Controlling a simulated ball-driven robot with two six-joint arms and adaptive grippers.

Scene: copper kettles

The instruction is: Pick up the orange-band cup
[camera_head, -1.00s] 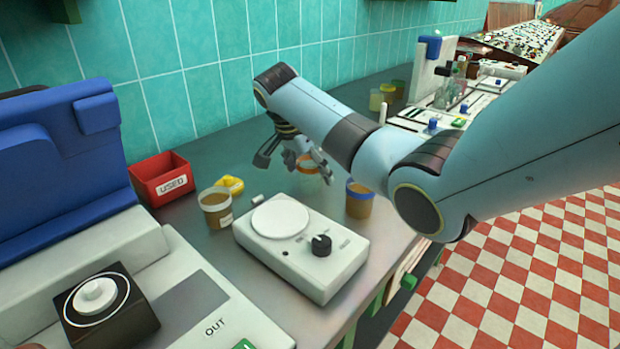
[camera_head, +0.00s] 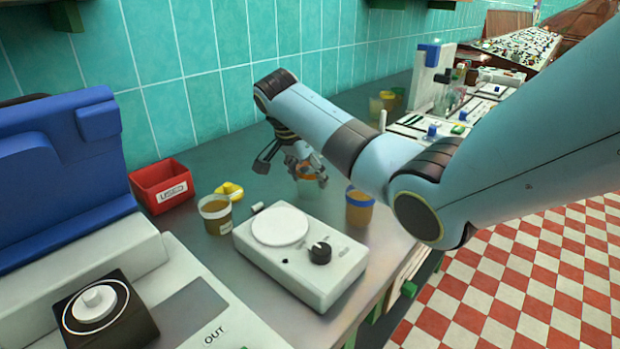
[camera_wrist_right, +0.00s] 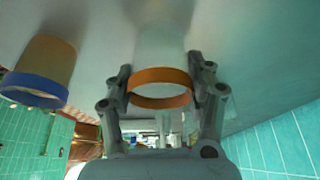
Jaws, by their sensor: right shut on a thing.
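The orange-band cup (camera_head: 308,176) stands behind the white scale-like device, partly hidden by my right gripper (camera_head: 294,171). In the right wrist view, its orange band (camera_wrist_right: 160,75) sits between the two fingers of my right gripper (camera_wrist_right: 160,88), with a finger against each side. The gripper is shut on the cup at its band. I cannot tell whether the cup's base touches the counter. My left gripper is not in view.
A blue-band cup (camera_head: 359,208) stands close by on the right, also in the wrist view (camera_wrist_right: 48,65). A white-band cup (camera_head: 216,215), a yellow object (camera_head: 230,190) and a red USED bin (camera_head: 162,188) stand left. The white device (camera_head: 310,268) is in front.

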